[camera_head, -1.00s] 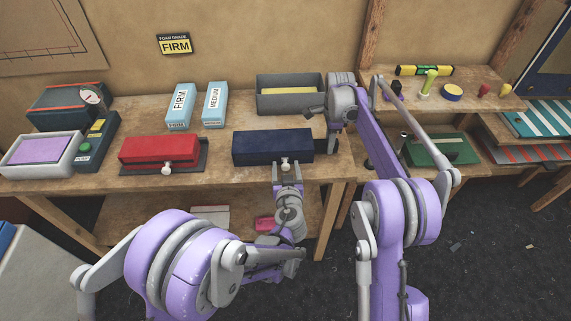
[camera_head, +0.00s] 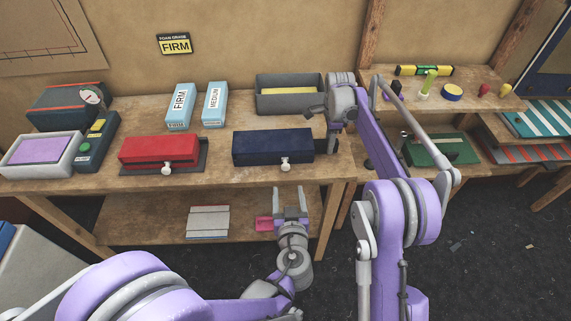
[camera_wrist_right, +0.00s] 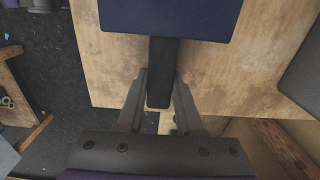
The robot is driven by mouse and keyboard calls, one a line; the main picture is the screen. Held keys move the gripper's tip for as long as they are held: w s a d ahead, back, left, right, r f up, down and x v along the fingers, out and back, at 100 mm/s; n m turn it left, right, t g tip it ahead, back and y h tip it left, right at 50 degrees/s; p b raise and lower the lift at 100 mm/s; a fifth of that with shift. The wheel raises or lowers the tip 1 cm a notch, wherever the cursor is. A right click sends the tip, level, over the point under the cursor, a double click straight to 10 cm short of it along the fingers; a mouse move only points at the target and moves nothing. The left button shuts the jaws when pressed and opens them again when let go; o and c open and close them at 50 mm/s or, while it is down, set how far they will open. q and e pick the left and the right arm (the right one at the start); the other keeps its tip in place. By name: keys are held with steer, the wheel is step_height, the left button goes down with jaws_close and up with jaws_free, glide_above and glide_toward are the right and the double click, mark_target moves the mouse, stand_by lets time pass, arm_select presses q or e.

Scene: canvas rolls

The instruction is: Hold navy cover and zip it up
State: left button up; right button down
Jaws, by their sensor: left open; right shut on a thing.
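My right gripper (camera_head: 331,143) is at the cover's right end. In the right wrist view its fingers (camera_wrist_right: 160,82) are shut on a black tab (camera_wrist_right: 161,62) that sticks out from the cover. How far the zip is closed cannot be seen.
A red cover (camera_head: 160,148) with its own pull sits to the left on the workbench (camera_head: 221,165). Two pale blue foam blocks (camera_head: 181,105) and a grey bin (camera_head: 290,103) stand behind. A lower shelf (camera_head: 150,215) lies beneath the bench's front edge, near my left gripper.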

steer(key=shift+c, duration=2.4)
jaws_free()
